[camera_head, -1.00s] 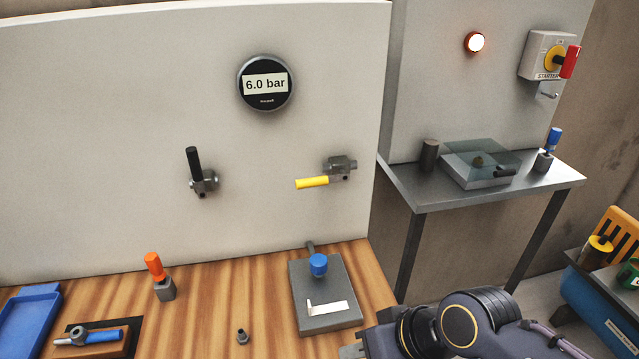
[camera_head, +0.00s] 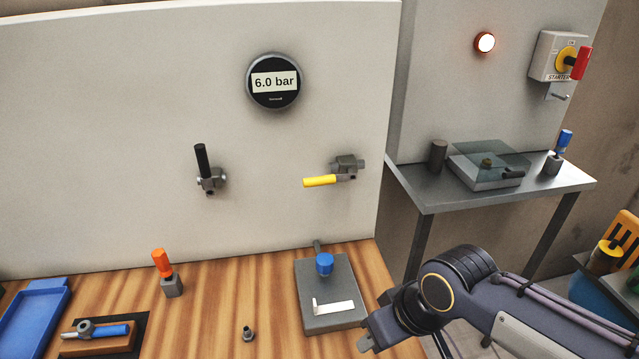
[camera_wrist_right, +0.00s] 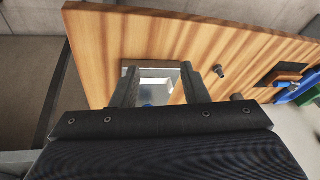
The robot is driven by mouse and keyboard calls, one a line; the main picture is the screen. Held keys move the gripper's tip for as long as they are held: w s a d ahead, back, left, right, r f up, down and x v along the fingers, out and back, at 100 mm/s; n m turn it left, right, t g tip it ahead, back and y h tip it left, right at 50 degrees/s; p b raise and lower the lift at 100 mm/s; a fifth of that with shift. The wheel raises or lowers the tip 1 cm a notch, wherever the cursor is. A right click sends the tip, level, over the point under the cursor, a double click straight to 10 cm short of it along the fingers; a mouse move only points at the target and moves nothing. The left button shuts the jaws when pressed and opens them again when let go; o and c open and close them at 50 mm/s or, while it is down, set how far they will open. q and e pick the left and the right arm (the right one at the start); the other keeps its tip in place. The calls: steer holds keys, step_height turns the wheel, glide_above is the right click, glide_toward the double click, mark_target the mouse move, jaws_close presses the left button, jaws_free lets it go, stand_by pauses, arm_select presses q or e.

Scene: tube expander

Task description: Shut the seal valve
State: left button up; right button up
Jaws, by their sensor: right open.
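Two lever valves are mounted on the white panel. One has a black handle (camera_head: 202,160) pointing up. The other has a yellow handle (camera_head: 320,181) lying nearly level and pointing left from its grey body (camera_head: 347,168). No label shows which is the seal valve. A round gauge (camera_head: 273,81) above them reads 6.0 bar. My right gripper (camera_wrist_right: 163,75) is open and empty in the wrist view, its fingers apart over the bench. In the head view my right wrist is at the lower right, below and apart from the yellow-handled valve. My left gripper is out of view.
A grey block (camera_head: 328,289) with a blue knob (camera_head: 324,264) sits on the wooden bench beside my right wrist. An orange-handled tool (camera_head: 162,264), a small fitting (camera_head: 248,334) and a blue tray (camera_head: 32,318) are further left. A metal side table (camera_head: 430,196) stands at right.

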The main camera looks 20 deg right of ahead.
steer(key=w+d+n+g+h, duration=0.2)
steer(key=w+d+n+h, duration=0.15)
steer(key=w, duration=0.25)
steer(key=n+t+h+b, duration=0.2)
steer(key=n+t+h, duration=0.15)
steer(key=h, duration=0.65)
glide_toward(310, 185)
steer(key=s+d+f, duration=0.4)
steer(key=d+f, duration=0.4)
steer(key=d, duration=0.1)
steer(key=w+a+r+t+h, duration=0.1)
steer(key=a, duration=0.1)
steer(key=w+a+r+t, duration=0.1)
steer(key=w+r, duration=0.1)
steer(key=w+a+r+t+h, duration=0.1)
steer(key=a, duration=0.1)
steer(key=shift+w+a+r+t+h, duration=0.2)
steer(key=shift+w+a+t+h, duration=0.1)
steer(key=shift+a+t+h, duration=0.05)
steer(key=p+x, duration=0.1)
steer(key=x, duration=0.6)
steer(key=shift+d+f, duration=0.15)
steer(key=shift+d, duration=0.05)
jaws_close()
